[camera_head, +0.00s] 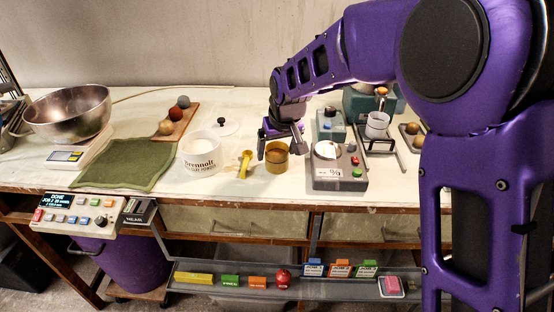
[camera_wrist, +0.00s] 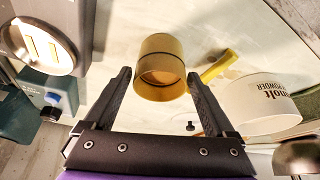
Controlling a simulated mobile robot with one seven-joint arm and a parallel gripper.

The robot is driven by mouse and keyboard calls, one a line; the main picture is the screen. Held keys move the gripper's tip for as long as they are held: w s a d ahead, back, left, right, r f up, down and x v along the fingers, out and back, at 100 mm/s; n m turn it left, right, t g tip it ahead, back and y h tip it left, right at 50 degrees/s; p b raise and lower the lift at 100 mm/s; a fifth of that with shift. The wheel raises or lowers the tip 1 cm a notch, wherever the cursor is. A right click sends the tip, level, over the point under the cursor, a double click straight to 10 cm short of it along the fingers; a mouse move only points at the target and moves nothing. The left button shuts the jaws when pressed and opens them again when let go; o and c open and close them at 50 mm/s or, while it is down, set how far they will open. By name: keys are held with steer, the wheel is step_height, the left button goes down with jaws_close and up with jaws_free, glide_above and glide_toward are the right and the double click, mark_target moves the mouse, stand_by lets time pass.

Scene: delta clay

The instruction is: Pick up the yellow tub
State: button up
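The yellow tub (camera_head: 277,157) is a small round mustard-yellow container standing on the white worktop, just right of the white powder tub. In the wrist view the yellow tub (camera_wrist: 160,68) lies just beyond and between my fingertips, with its round opening partly visible. My gripper (camera_head: 280,143) is at the tub in the head view, and its fingers cover part of the tub's rim. In the wrist view my gripper (camera_wrist: 159,76) is open, with its two dark fingers spread apart on either side of the tub. I see no clear contact between fingers and tub.
A yellow scoop (camera_head: 245,163) lies close left of the tub, beside the white powder tub (camera_head: 201,164). A grey scale-like device (camera_head: 330,182) stands close on the right. A green mat (camera_head: 125,163) and metal bowl (camera_head: 68,112) are farther left.

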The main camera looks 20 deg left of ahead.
steer(key=c, duration=1.2)
steer(key=shift+c, duration=0.2)
